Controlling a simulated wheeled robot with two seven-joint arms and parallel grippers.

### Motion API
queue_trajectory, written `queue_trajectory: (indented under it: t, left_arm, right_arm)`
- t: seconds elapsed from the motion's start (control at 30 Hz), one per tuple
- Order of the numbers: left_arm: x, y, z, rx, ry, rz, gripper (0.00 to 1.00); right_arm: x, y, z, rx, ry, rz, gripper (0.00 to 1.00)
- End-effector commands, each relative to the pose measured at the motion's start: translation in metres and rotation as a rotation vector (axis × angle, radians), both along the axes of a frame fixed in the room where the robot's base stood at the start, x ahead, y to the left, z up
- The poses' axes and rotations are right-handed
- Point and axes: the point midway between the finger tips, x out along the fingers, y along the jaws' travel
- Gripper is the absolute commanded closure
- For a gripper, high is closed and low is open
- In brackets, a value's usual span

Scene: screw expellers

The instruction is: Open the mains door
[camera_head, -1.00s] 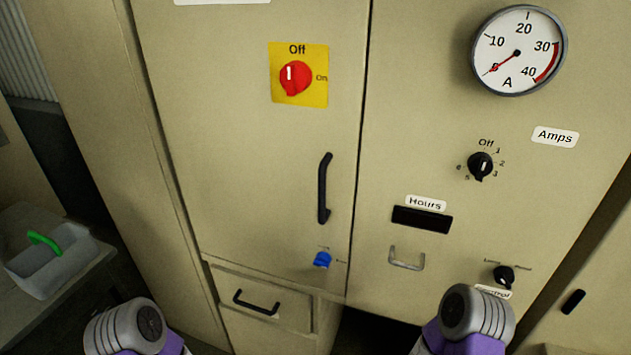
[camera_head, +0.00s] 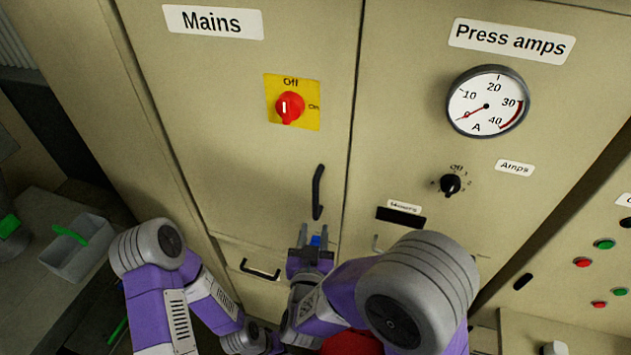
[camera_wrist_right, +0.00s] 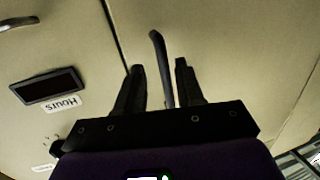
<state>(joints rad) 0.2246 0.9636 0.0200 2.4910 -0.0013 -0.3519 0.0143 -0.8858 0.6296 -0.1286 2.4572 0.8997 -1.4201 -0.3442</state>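The mains door (camera_head: 200,100) is the beige cabinet door under the "Mains" label (camera_head: 212,21); it is shut. Its black vertical handle (camera_head: 317,192) is near the door's right edge. The red switch (camera_head: 289,106) on a yellow plate sits above, its mark near "Off".
A drawer with a black handle (camera_head: 260,270) is below the door. The right panel has an amps gauge (camera_head: 487,101), a black selector (camera_head: 450,184) and an hours display (camera_head: 400,217). A grey tray (camera_head: 75,262) is at left.

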Motion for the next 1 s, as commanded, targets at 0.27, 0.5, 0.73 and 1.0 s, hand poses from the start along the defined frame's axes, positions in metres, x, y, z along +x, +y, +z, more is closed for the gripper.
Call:
queue_trajectory:
  t: [0.27,0.5,0.73,1.0]
  left_arm:
    - [0.0,0.0,0.014,0.0,0.001,0.0,0.57]
    - [0.0,0.0,0.019,0.0,0.001,0.0,0.57]
    - [0.0,0.0,0.022,0.0,0.0,0.0,0.57]
    - [0.0,0.0,0.022,0.0,0.0,0.0,0.57]
  right_arm:
    - [-0.001,0.004,0.043,-0.012,-0.094,-0.033,0.63]
    - [0.037,-0.001,0.042,-0.012,-0.092,-0.031,0.63]
    - [0.06,-0.003,0.042,-0.012,-0.091,-0.029,0.63]
    - [0.063,-0.003,0.041,-0.012,-0.09,-0.027,0.63]
